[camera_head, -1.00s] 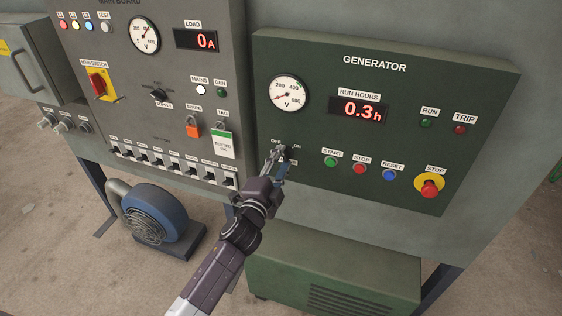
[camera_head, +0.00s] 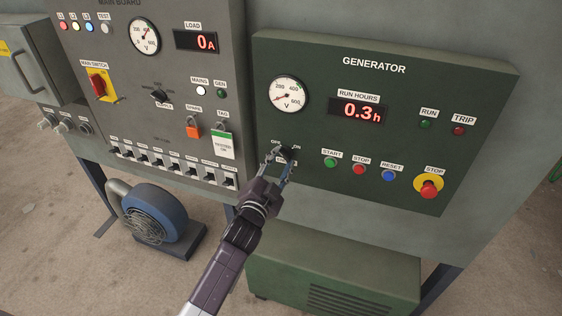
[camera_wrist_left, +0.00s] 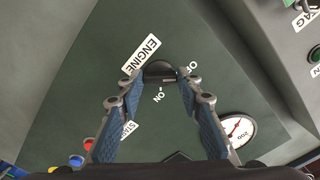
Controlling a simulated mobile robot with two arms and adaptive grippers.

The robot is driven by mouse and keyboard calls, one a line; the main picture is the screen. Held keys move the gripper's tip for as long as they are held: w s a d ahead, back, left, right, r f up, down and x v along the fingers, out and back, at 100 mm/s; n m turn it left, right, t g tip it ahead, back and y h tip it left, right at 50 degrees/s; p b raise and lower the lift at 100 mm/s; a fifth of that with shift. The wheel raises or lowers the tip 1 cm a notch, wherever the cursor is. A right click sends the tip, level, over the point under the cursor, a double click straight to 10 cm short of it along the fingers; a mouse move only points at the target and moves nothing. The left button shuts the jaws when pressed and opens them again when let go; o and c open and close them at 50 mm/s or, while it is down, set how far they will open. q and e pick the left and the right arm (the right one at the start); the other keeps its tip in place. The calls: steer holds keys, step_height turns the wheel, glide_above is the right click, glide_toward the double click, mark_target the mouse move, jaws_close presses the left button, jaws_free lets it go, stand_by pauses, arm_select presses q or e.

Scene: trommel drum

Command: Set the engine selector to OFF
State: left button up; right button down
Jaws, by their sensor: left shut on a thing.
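The engine selector (camera_head: 286,151) is a small black knob at the lower left of the green generator panel, with OFF and ON labels above it. In the left wrist view the dark knob (camera_wrist_left: 160,72) lies between the fingertips, near the ENGINE label (camera_wrist_left: 141,54). The ON mark and a partly covered OFF label show beside it. I cannot tell which mark the knob points to. My left gripper (camera_head: 278,160) is shut on the knob, one blue-padded finger on each side; it fills the wrist view's middle (camera_wrist_left: 160,88). My right gripper is not in view.
Right of the selector are the START (camera_head: 330,162), STOP (camera_head: 359,168) and RESET (camera_head: 389,175) buttons, and a red emergency stop (camera_head: 430,188). The grey main board (camera_head: 170,80) is to the left. A blue blower (camera_head: 155,213) stands below.

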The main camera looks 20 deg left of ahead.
arm_select(q)
steer(key=o, duration=1.2)
steer(key=shift+c, duration=0.2)
steer(key=s, duration=1.2)
steer(key=shift+a, duration=0.25)
steer(key=shift+f, duration=0.1)
